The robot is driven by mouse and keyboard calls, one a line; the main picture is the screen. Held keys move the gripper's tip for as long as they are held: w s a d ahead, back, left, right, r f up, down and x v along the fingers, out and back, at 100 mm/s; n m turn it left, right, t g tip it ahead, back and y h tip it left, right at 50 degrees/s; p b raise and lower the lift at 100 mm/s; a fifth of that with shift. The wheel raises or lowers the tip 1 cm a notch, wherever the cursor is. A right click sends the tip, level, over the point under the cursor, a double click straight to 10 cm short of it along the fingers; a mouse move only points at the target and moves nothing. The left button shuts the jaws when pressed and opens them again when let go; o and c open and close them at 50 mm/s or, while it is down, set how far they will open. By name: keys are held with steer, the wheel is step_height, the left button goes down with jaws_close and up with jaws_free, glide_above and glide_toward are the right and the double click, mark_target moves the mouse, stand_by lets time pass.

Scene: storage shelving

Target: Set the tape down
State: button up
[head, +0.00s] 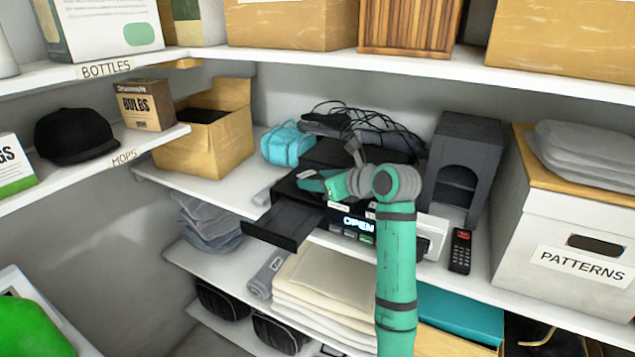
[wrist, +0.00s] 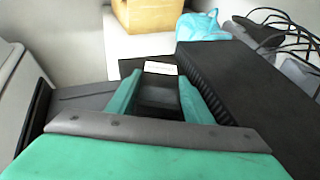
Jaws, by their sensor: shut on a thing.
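My gripper (head: 322,184) is over the middle shelf, at the front of a black player (head: 285,190) whose display reads OPEN. In the wrist view its two green fingers (wrist: 160,82) are shut on a dark tape (wrist: 158,95) with a white label at its far end. In the head view the tape is mostly hidden by the gripper and too small to make out clearly. The player's flat black tray (head: 282,226) sticks out past the shelf edge, to the left of my gripper. I cannot tell whether the tape touches anything below.
A teal bag (head: 287,144), tangled cables (head: 375,130) and an open cardboard box (head: 208,140) are behind and left. Bare shelf shows between the box and player.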

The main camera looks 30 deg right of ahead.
steer(key=shift+f, duration=0.3)
steer(key=shift+f, duration=0.1)
steer(key=o, duration=1.2)
steer(key=shift+s, duration=0.1)
steer(key=v, duration=1.2)
steer(key=shift+d, duration=0.1)
